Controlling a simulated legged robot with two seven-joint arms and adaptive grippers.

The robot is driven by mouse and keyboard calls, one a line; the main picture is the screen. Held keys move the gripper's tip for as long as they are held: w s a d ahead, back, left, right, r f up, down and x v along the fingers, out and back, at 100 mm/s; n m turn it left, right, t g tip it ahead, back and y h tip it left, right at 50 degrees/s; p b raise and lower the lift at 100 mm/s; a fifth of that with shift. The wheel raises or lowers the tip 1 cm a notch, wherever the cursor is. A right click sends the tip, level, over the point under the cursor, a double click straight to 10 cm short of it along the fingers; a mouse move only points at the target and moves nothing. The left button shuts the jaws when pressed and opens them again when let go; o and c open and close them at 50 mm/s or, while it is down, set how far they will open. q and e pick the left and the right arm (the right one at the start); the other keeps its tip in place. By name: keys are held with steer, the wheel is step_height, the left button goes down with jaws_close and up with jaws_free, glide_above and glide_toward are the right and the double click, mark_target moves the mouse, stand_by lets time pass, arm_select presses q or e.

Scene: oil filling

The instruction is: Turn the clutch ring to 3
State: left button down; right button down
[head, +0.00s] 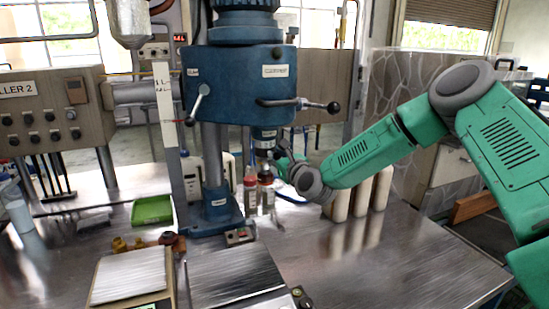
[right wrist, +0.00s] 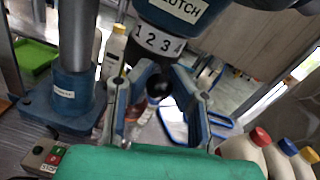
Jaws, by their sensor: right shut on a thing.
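The clutch ring (right wrist: 158,42) is a pale band numbered 1 to 4 under the blue housing marked CLUTCH (right wrist: 182,8) in the right wrist view. In the head view, the ring (head: 265,134) sits below the drill head. My right gripper (right wrist: 160,73) is shut on the clutch ring from below, one finger on each side; the exact contact is partly hidden. In the head view, the right gripper (head: 277,157) is at the ring's lower right. I cannot tell which number is set. My left gripper is not in view.
The drill column (head: 213,155) stands left of my right gripper. Small bottles (head: 250,190) stand below the ring. Pale bottles (head: 362,196) with coloured caps stand to the right. A green tray (head: 152,210) lies left. The right front of the metal table is clear.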

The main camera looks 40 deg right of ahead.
steer(key=shift+s+d+f, duration=0.1)
steer(key=shift+d+f, duration=0.1)
steer(key=shift+d, duration=0.1)
steer(key=c, duration=1.4)
jaws_free()
steer(key=shift+o, duration=0.2)
steer(key=shift+d, duration=0.3)
steer(key=shift+s+a, duration=0.2)
steer(key=shift+s, duration=0.1)
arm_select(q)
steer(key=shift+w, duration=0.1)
arm_select(e)
steer(key=s+a, duration=0.2)
steer(key=s, duration=0.8)
steer(key=shift+s+f, duration=0.15)
steer(key=shift+s, duration=0.2)
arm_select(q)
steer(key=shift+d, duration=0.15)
arm_select(e)
steer(key=shift+d+f, duration=0.1)
steer(key=shift+d, duration=0.1)
